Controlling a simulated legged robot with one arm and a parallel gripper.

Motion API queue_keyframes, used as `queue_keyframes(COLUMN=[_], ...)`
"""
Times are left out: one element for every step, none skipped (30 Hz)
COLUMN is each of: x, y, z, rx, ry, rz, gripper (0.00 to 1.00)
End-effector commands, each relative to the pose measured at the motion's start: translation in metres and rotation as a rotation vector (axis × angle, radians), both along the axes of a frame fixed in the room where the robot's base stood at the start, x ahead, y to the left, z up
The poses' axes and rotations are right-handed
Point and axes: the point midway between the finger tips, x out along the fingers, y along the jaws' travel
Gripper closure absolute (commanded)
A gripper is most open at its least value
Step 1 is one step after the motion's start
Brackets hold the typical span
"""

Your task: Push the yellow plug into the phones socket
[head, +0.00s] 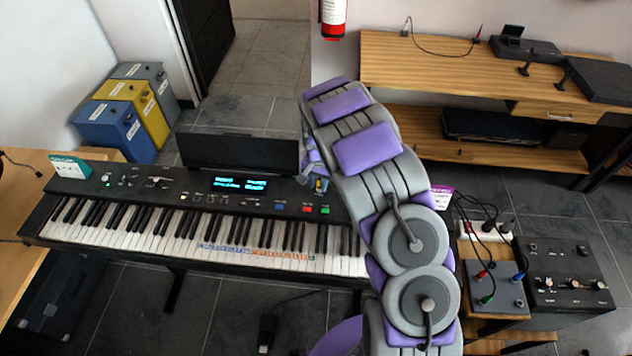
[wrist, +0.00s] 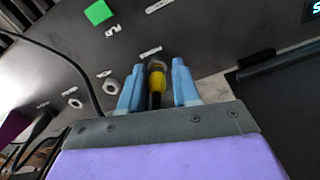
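The yellow plug (wrist: 157,82) with its black tail is between the two blue fingers of my gripper (wrist: 158,88) in the wrist view. Narrow gaps show on both sides of the plug, so the fingers look open around it. Its front end is at a metal ring socket (wrist: 156,63) under a small white label on the dark keyboard panel; how deep it sits I cannot tell. In the head view my gripper (head: 319,185) is at the keyboard's (head: 150,185) right rear, mostly hidden by my arm.
Other sockets (wrist: 112,86) and a black cable (wrist: 75,65) are to the left; a green button (wrist: 98,12) is above. A side table with boxes (head: 565,275) stands right of the keyboard.

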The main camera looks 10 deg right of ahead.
Motion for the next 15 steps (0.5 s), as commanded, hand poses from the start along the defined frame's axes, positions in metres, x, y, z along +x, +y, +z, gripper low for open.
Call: queue_keyframes(x=[-0.005, -0.005, -0.005, -0.005, -0.005, -0.005, -0.005, -0.005, -0.005, -0.005, -0.004, -0.004, -0.003, -0.003, -0.002], y=[-0.003, -0.004, -0.004, -0.004, -0.004, -0.004, -0.004, -0.004, -0.004, -0.004, -0.005, -0.004, -0.004, -0.003, -0.003], z=[-0.004, -0.004, -0.005, -0.005, -0.005, -0.005, -0.005, -0.005, -0.004, -0.004, -0.002, 0.001, 0.005, 0.010, 0.016], rx=[-0.003, -0.002, -0.002, -0.003, -0.003, -0.003, -0.003, -0.003, -0.003, -0.003, -0.004, -0.004, -0.003, -0.003, -0.003], ry=[0.014, 0.015, 0.015, 0.015, 0.015, 0.015, 0.015, 0.015, 0.015, 0.015, 0.014, 0.013, 0.010, 0.008, 0.006], rz=[-0.002, -0.002, -0.002, -0.002, -0.002, -0.002, -0.002, -0.002, -0.002, -0.002, -0.002, -0.002, -0.002, -0.001, -0.001], gripper=[0.53, 0.53, 0.53, 0.53, 0.53, 0.53, 0.53, 0.53, 0.53, 0.53, 0.53, 0.53, 0.53, 0.53, 0.53])
